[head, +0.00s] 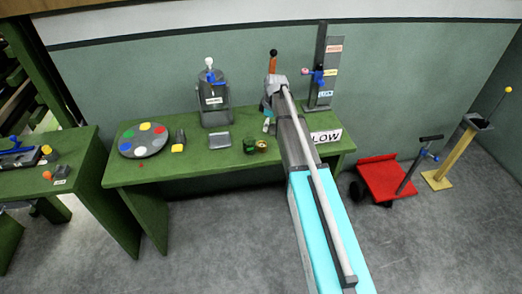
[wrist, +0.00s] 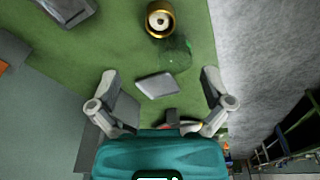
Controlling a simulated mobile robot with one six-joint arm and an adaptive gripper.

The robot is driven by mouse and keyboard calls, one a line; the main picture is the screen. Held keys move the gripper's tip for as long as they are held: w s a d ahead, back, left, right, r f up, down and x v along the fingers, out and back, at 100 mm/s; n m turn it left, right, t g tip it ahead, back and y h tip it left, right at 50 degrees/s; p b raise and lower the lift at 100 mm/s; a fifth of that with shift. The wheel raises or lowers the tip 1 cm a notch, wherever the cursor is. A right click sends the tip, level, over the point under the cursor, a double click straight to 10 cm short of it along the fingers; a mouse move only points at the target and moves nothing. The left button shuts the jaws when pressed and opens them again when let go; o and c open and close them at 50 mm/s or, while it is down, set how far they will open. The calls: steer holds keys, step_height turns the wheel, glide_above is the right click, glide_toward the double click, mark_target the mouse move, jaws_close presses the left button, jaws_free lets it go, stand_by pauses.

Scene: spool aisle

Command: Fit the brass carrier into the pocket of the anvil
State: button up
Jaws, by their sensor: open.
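The brass carrier (head: 262,146) is a small round brass piece on the green table, just right of a dark green cup (head: 249,146). In the wrist view the brass carrier (wrist: 160,20) shows a pale centre with a dark hole, and stands at the top edge, beyond the fingertips. My gripper (wrist: 162,88) is open and empty, its two fingers wide apart above the table. In the head view my arm hides most of it. A dark grey block (wrist: 68,9) at the wrist view's upper left may be the anvil; I cannot make out its pocket.
A grey plate (head: 219,140), a disc with coloured spots (head: 143,140) and a grey canister (head: 214,104) stand on the table. A tall post (head: 322,70) rises at the back right.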

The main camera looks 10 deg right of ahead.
steer(key=b, duration=0.7)
glide_above(261, 145)
steer(key=d, duration=0.1)
steer(key=shift+s+d+f, duration=0.1)
steer(key=shift+s+f, duration=0.1)
steer(key=shift+f, duration=1.6)
steer(key=shift+s+f, duration=0.15)
steer(key=shift+f, duration=1.6)
steer(key=shift+f, duration=0.15)
steer(key=shift+w+a+f+b, duration=0.1)
steer(key=shift+a+f+b, duration=0.05)
steer(key=shift+f+b, duration=0.65)
steer(key=shift+w+a+f+b, duration=0.1)
steer(key=shift+a+f+b, duration=0.1)
steer(key=shift+f+b, duration=0.6)
steer(key=shift+a+f+b, duration=0.15)
steer(key=shift+f+b, duration=0.55)
steer(key=shift+f, duration=0.1)
steer(key=c, duration=1.2)
steer(key=shift+c, duration=0.2)
steer(key=shift+r, duration=0.2)
